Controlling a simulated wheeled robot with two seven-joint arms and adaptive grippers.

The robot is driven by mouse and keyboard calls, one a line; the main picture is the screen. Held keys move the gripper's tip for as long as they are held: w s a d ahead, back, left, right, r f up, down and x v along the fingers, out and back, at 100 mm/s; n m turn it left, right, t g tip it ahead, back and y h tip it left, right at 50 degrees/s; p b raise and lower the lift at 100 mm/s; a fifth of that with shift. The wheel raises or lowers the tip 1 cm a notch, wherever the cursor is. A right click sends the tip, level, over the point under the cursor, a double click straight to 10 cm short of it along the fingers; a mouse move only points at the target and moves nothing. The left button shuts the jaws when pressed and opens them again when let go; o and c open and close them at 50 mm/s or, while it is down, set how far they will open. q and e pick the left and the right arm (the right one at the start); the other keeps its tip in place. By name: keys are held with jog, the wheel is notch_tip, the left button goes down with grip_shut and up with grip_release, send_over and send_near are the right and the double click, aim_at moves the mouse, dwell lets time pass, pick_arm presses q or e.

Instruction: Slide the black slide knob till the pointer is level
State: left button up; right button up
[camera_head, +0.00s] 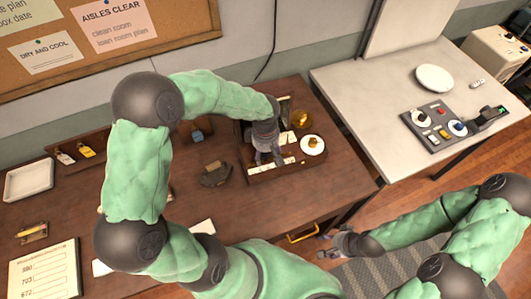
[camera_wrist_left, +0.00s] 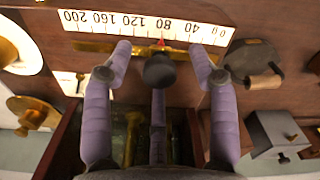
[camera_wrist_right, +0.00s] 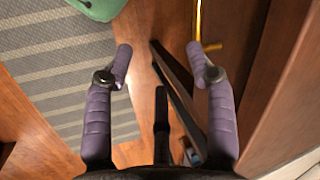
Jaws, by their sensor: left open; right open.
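The black slide knob (camera_wrist_left: 159,70) sits on a brass bar in the left wrist view, below a white number scale (camera_wrist_left: 190,24). A small red pointer mark (camera_wrist_left: 162,42) shows just above the knob, near the 80. My left gripper (camera_wrist_left: 161,56) is open, with one purple finger on each side of the knob and visible gaps to both. In the head view my left gripper (camera_head: 268,158) hangs over the wooden scale box (camera_head: 288,172) and hides the knob. My right gripper (camera_wrist_right: 160,52) is open and empty, away from the box.
The pale table (camera_head: 350,90) stands at right. A yellow handle (camera_wrist_right: 198,20) is near my right gripper.

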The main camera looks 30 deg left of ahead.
pick_arm(q)
jog(key=shift+r+p, duration=1.95)
jog(key=shift+r, duration=1.6)
